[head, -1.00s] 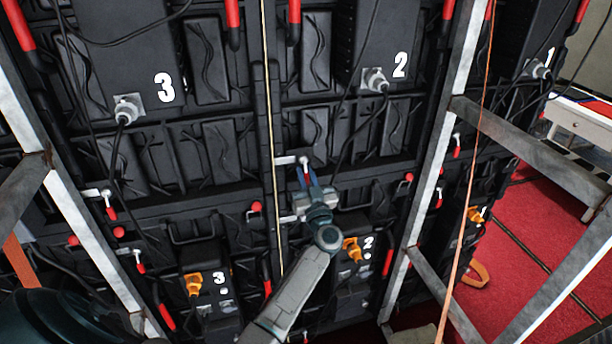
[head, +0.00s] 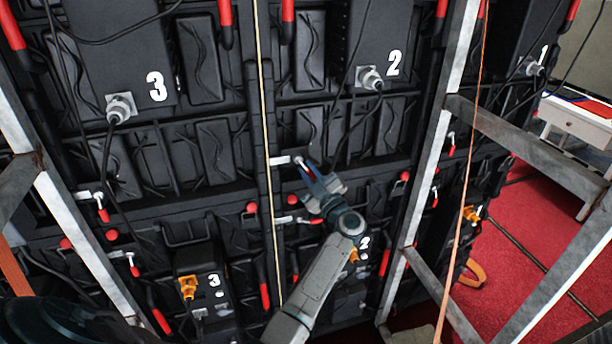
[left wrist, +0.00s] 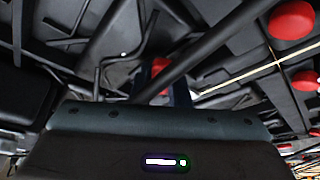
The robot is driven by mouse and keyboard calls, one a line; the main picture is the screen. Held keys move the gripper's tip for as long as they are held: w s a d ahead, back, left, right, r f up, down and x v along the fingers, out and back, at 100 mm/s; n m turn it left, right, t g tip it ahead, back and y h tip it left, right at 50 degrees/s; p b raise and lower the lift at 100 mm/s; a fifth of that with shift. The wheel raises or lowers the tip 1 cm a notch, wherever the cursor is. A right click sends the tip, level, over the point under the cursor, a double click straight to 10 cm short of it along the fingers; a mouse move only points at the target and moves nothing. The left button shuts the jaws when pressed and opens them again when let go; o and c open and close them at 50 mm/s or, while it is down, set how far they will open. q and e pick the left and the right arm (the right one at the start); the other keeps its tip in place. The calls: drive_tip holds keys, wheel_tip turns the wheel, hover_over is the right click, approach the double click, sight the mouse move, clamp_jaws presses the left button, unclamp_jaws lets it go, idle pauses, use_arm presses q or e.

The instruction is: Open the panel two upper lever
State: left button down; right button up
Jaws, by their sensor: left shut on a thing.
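The panel two upper lever (head: 299,160) is a white pivot on a pale bracket, on the seam left of the upper "2" box. Its red handle is mostly hidden between the blue fingers of my left gripper (head: 312,176). The gripper is shut on the handle, which slants down to the right from the pivot. In the left wrist view a red piece (left wrist: 160,66) shows between the fingers, partly behind a black bar. Panel two's lower lever (head: 303,220) is below, its red handle pointing right. My right gripper is not in view.
Metal frame posts (head: 432,140) stand on both sides of my arm. A thin pale cable (head: 266,120) hangs just left of the lever, and an orange cord (head: 470,150) hangs at right. Red floor (head: 520,240) and a white table (head: 580,120) lie to the right.

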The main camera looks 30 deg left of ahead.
use_arm(q)
drive_tip(key=n+g, duration=0.1)
drive_tip(key=n, duration=0.1)
drive_tip(key=r+n+g+b, duration=0.1)
drive_tip(key=n, duration=0.1)
drive_tip(key=w+n+g, duration=0.1)
drive_tip(key=n, duration=0.1)
drive_tip(key=shift+d+r+n+h, duration=0.15)
drive_tip(key=shift+d+n+h, duration=0.15)
drive_tip(key=shift+d+n, duration=0.1)
drive_tip(key=shift+d+r+n+g+h+b, duration=0.1)
drive_tip(key=shift+r+n+g+h+b, duration=0.2)
drive_tip(key=shift+n, duration=0.55)
drive_tip(key=shift+a+r+n+g+h+b, duration=0.1)
drive_tip(key=shift+r+n+h+b, duration=0.2)
drive_tip(key=shift+n, duration=0.5)
drive_tip(key=shift+d+r+n+g+h+b, duration=0.15)
drive_tip(key=shift+n+b, duration=0.25)
drive_tip(key=shift+n, duration=0.45)
drive_tip(key=c, duration=1.4)
unclamp_jaws()
